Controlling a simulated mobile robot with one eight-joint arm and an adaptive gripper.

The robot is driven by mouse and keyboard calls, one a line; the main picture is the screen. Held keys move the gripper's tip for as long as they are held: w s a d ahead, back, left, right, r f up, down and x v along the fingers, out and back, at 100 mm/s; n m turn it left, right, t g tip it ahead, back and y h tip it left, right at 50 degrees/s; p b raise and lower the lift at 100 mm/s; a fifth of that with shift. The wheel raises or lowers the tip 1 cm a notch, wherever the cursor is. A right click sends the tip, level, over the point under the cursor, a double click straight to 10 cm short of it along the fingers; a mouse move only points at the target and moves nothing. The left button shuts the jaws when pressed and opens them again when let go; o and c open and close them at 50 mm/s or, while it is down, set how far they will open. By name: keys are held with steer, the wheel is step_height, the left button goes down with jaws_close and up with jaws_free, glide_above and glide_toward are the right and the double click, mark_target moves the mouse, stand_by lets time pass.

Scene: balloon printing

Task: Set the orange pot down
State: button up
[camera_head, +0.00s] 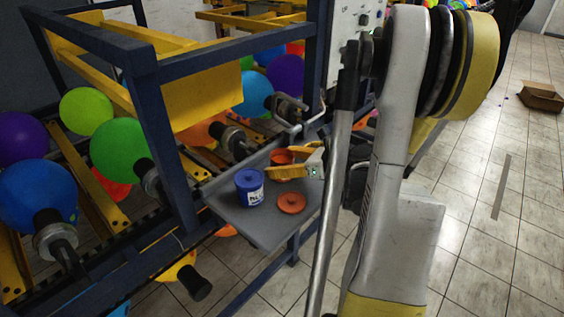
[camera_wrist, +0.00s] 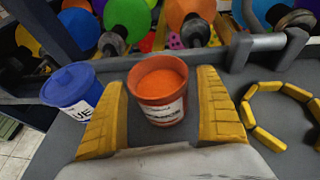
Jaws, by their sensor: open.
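The orange pot (camera_wrist: 160,94) stands upright on the grey shelf (camera_wrist: 217,149) between my gripper's two yellow fingers in the wrist view. It has a white label, and orange shows inside its open top. My gripper (camera_wrist: 163,112) is open, with a visible gap between each finger and the pot. In the head view the pot (camera_head: 281,156) is partly hidden behind my gripper (camera_head: 287,172). An orange lid (camera_head: 291,202) lies flat on the shelf in front of it.
A blue lidded pot (camera_head: 249,188) stands close to the left of my gripper, also in the wrist view (camera_wrist: 72,92). A ring of yellow pieces (camera_wrist: 283,112) lies right of the pot. A frame post (camera_head: 160,140) and balloons (camera_head: 120,148) stand to the left.

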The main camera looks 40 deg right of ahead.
steer(key=p+v, duration=0.2)
steer(key=v, duration=1)
steer(key=shift+s, duration=0.1)
steer(key=w+a+n+g, duration=0.1)
steer(key=a+n, duration=0.1)
steer(key=w+a+n+g, duration=0.1)
steer(key=w+a, duration=0.1)
steer(key=a, duration=0.1)
steer(key=w+a+n, duration=0.1)
steer(key=a+n, duration=0.1)
steer(key=a, duration=0.1)
steer(key=shift+w+a+r+n+g+y, duration=0.1)
steer(key=shift+w+r+n+g+y, duration=0.1)
steer(key=shift+n+g+y, duration=0.15)
steer(key=s+a+r+n+g+h, duration=0.1)
steer(key=s+a+r+n+h, duration=0.1)
steer(key=a+n, duration=1)
steer(key=s+a+r+n+g+h, duration=0.2)
steer(key=s+a+n, duration=0.1)
steer(key=a+n, duration=0.8)
steer(key=n, duration=0.4)
steer(key=shift+a, duration=0.35)
steer(key=shift+s+n, duration=0.15)
steer(key=shift+n, duration=0.1)
